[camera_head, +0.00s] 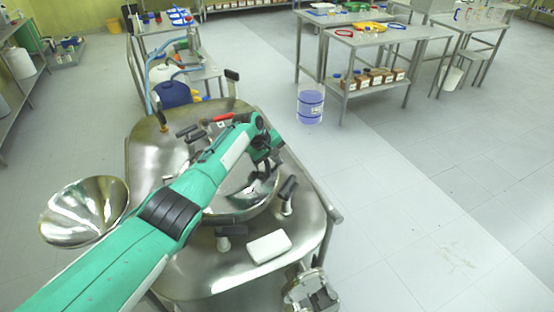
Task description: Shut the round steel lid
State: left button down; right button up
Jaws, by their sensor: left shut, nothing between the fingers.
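A round, shiny steel dish (85,211), which looks like the lid swung open, hangs tilted at the left edge of the steel vessel top (190,276). Its hollow face shows. A round steel rim (243,212) in the middle of the vessel top is partly hidden under my left arm. Black-handled clamps (287,190) stand around it. My left gripper (268,165) is shut and empty above the far right part of this rim, well to the right of the dish. I cannot tell whether it touches anything.
A white block (268,246) lies on the vessel top's near side. A steel rail (315,185) runs along its right edge. A cart with a blue container (175,93) stands behind. A clear bucket (310,104) stands on the floor. The floor at right is clear.

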pick_arm(q)
jog(key=shift+r+p, duration=2.4)
jog(key=shift+p, duration=0.1)
notch_tip(320, 180, up, 9)
jog(key=b, duration=0.3)
